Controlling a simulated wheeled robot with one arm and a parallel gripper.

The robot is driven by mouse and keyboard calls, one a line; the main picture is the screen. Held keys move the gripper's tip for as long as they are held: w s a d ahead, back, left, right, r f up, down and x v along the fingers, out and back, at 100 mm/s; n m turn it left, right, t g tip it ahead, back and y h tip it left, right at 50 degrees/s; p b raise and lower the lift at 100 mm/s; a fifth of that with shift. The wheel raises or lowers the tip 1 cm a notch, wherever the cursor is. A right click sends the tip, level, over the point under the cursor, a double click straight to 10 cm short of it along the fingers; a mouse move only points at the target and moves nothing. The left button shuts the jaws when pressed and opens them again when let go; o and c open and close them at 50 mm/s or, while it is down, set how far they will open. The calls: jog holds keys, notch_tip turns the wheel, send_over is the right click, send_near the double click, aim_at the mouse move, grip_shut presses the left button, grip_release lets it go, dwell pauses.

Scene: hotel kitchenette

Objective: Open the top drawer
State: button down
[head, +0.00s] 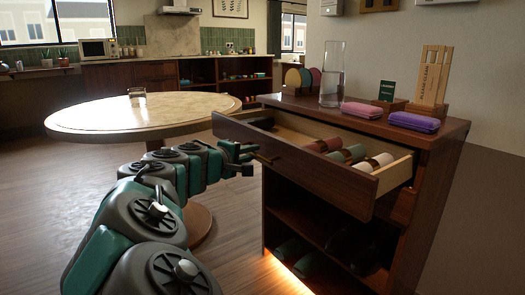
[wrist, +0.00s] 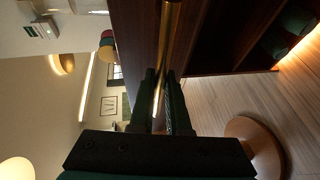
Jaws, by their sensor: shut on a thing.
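The top drawer (head: 325,178) of the dark wood cabinet (head: 440,150) stands pulled out. My gripper (head: 250,158) is at the left part of the drawer front, shut on the brass handle (head: 265,159). In the wrist view the brass handle (wrist: 170,40) runs down between my two dark fingers (wrist: 164,85), and the drawer front (wrist: 138,45) fills the area behind it. The exact contact of the fingertips is partly hidden in the head view.
Open shelves below hold dark and green footwear (head: 310,262). A round table (head: 145,115) with a glass stands left, close to my arm. Floor at far left is clear.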

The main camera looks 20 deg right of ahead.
jog(key=shift+a, duration=0.3)
jog(key=c, duration=0.9)
grip_release()
jog(key=shift+s, duration=0.1)
jog(key=shift+v, duration=3.9)
jog(key=shift+o, duration=0.2)
